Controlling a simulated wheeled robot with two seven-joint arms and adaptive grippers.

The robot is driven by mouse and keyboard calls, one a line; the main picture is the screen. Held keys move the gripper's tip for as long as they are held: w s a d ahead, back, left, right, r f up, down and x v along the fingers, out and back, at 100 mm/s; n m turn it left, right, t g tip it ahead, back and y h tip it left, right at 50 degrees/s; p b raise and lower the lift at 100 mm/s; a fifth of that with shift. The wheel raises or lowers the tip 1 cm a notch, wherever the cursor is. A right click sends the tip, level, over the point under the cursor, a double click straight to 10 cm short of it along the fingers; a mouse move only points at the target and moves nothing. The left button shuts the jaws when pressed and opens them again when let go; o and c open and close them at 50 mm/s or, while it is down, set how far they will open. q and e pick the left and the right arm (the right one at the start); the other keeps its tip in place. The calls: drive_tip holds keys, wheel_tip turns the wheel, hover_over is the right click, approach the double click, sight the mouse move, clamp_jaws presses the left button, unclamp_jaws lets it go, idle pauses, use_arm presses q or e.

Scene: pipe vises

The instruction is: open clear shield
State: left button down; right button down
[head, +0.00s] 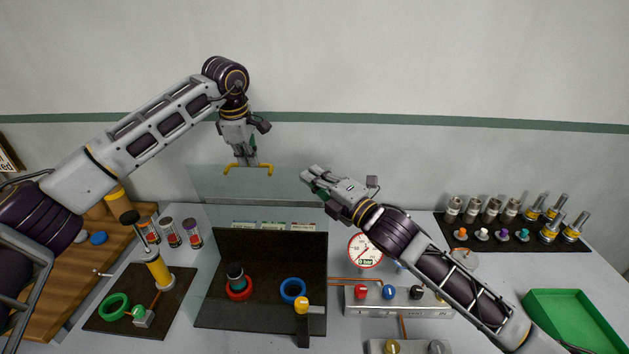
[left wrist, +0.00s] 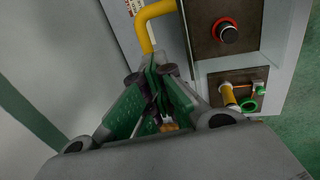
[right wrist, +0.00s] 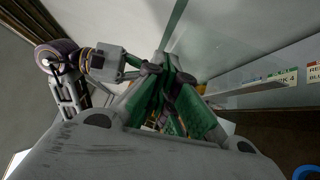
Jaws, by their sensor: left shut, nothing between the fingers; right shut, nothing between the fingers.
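The clear shield (head: 300,188) is a see-through panel standing up behind the dark vise station, with a yellow handle (head: 230,170) along its top. My left gripper (head: 247,163) is shut and empty, pointing down right at the handle; whether it touches is unclear. The handle also shows just beyond the fingers in the left wrist view (left wrist: 148,24). My right gripper (head: 308,176) is shut and empty, pointing left by the shield's right side.
The vise station (head: 265,255) holds a red ring (head: 238,292) and a blue ring (head: 292,290). A pressure gauge (head: 365,250) stands right of it. Several fittings stand on a dark mat (head: 455,228) at the right, near a green tray (head: 570,318). A yellow cylinder (head: 158,268) stands at left.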

use_arm(q)
drive_tip(key=shift+s+f, duration=0.15)
drive_tip(key=shift+f, duration=0.4)
drive_tip(key=shift+s+f, duration=0.15)
drive_tip(key=shift+f, duration=0.4)
drive_tip(key=c, duration=1.6)
unclamp_jaws()
drive_tip(key=shift+o, duration=0.4)
drive_tip(key=shift+d, duration=0.1)
drive_tip(key=shift+r, duration=0.15)
drive_tip(key=w+v, duration=0.1)
drive_tip(key=v, duration=1.2)
drive_tip(key=shift+r, duration=0.35)
drive_tip(key=shift+f, duration=0.1)
